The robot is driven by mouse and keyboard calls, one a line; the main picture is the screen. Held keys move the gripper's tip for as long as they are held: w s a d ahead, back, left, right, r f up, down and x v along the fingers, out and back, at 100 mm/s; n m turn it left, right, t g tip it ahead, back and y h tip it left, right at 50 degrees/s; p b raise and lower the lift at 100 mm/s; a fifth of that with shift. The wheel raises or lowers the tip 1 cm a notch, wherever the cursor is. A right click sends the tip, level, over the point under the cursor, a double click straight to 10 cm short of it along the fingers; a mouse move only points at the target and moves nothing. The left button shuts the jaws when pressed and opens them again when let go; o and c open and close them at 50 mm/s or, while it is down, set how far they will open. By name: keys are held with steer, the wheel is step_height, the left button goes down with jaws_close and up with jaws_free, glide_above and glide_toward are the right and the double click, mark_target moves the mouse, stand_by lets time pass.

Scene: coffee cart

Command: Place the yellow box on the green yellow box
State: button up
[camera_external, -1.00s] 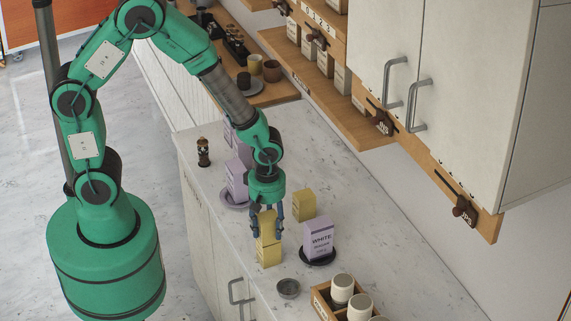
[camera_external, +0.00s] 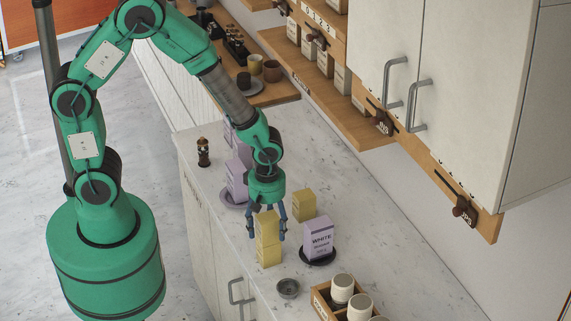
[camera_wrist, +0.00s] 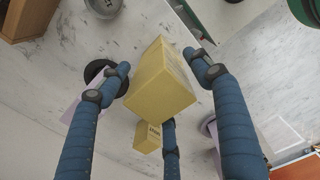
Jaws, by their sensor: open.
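One yellow box (camera_external: 267,228) sits upright on top of another yellow box (camera_external: 269,256), forming a stack on the counter. The upper box also shows large in the wrist view (camera_wrist: 160,82), where it hides the lower one. A third yellow box (camera_external: 304,205) stands apart on the counter, to the right of the stack; it shows smaller in the wrist view (camera_wrist: 148,136). My gripper (camera_external: 267,231) is open over the stack, its blue fingers spread around the upper box. In the wrist view, gaps show between the fingers and the box.
A lilac box (camera_external: 319,240) stands on a dark plate (camera_external: 318,259) right of the stack. A small grey bowl (camera_external: 288,288) and a wooden crate (camera_external: 320,302) with cups are in front. More lilac boxes (camera_external: 237,180) stand behind. Cabinets (camera_external: 440,80) overhang the right.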

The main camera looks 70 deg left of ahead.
step_height(320, 180, up, 12)
stand_by(0.6)
stand_by(0.5)
steer(key=shift+a+r, duration=0.15)
steer(key=shift+r, duration=0.15)
steer(key=s+a+r+m+t, duration=0.2)
steer(key=s+a+r+m, duration=0.2)
steer(key=r+m, duration=0.2)
steer(key=s+a+r+m+t, duration=0.1)
steer(key=s+a+r+m, duration=0.3)
steer(key=r, duration=0.6)
steer(key=s+a+r+m+t, duration=0.2)
steer(key=s+a+r+m, duration=0.2)
steer(key=s+r+m, duration=0.2)
step_height(320, 180, up, 3)
steer(key=shift+a+f+m+t, duration=0.2)
steer(key=shift+a+m+t, duration=0.15)
steer(key=shift+m, duration=0.55)
steer(key=shift+s, duration=0.1)
